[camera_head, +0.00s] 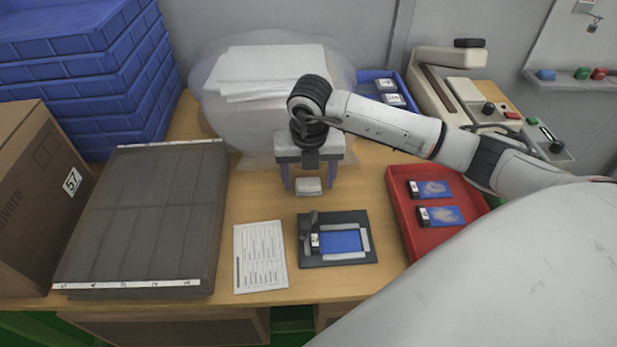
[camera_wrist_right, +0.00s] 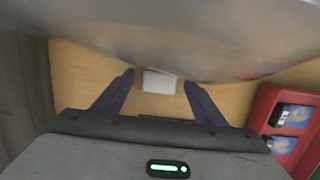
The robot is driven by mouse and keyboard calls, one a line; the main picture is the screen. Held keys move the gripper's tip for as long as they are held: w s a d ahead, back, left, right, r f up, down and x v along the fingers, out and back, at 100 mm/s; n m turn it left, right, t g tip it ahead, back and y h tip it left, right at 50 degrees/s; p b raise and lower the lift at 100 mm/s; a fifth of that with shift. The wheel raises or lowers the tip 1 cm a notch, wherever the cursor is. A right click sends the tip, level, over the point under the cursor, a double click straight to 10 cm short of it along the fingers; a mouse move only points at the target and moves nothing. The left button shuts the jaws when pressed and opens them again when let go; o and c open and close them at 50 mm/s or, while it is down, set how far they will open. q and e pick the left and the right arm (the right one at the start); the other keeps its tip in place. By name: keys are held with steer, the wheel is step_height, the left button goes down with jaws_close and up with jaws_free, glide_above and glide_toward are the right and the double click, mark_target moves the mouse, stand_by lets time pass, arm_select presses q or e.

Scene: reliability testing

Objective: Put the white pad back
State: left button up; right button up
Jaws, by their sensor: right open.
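A small white pad (camera_head: 309,186) lies on the wooden table behind the black fixture. It also shows in the right wrist view (camera_wrist_right: 159,82), between and beyond the two fingers. My right gripper (camera_head: 308,188) points down over the pad, its fingers open on either side of it. In the right wrist view the gripper (camera_wrist_right: 158,88) holds nothing. I cannot tell how far the fingertips are above the table. A stack of white pads (camera_head: 264,72) sits in a clear plastic bag at the back. My left gripper is not in view.
The black fixture (camera_head: 363,257) holds a blue card (camera_head: 341,242) in front of the pad. A red tray (camera_head: 396,196) with two cards stands to the right. A printed sheet (camera_head: 260,257) lies left of the fixture. The plastic bag (camera_head: 207,103) bulges close behind the gripper.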

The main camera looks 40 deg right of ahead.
mark_target(309, 194)
step_height(309, 194, up, 12)
steer(key=s+a, duration=0.1)
steer(key=shift+s, duration=0.35)
steer(key=shift+r, duration=0.1)
